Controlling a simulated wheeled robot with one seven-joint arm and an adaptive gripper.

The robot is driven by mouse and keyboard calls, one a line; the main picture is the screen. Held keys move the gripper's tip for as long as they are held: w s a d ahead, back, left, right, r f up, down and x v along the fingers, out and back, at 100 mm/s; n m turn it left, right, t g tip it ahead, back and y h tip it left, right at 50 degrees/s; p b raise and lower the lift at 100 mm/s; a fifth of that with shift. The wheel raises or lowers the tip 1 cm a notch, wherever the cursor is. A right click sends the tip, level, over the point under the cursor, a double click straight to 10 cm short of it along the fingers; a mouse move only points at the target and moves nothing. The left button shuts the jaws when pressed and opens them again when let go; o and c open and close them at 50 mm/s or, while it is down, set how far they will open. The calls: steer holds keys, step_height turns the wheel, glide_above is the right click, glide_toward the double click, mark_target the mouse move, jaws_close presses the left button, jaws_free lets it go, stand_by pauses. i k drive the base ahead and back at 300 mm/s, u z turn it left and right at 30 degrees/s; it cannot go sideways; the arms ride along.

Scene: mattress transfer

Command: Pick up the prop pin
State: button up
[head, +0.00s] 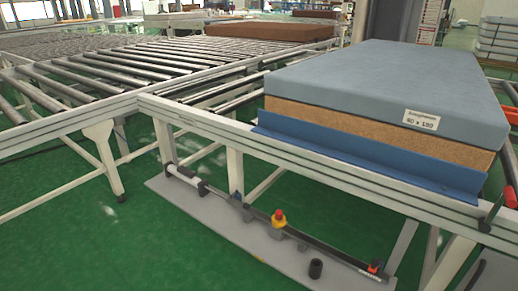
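No part is clearly recognisable as the prop pin. A short black cylinder (315,268) stands upright on a grey floor plate (222,237), near its front right. A long rail (333,253) runs above the plate, with a small red-and-black part (375,267) at its right end. I cannot tell whether either small part is the prop pin. A red knob on a yellow base (279,218) sits near the rail's middle. My gripper is not in view.
A blue-grey mattress (380,85) with a label lies on the right conveyor frame (330,178), over a blue sheet (360,160). A roller conveyor (130,65) extends left. Frame legs (105,160) stand around open green floor (100,250).

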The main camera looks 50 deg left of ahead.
mark_target(280, 214)
steer(key=u, duration=1.45)
steer(key=k, duration=0.35)
steer(key=u, duration=1.1)
steer(key=i, duration=0.9)
steer(key=z, duration=0.4)
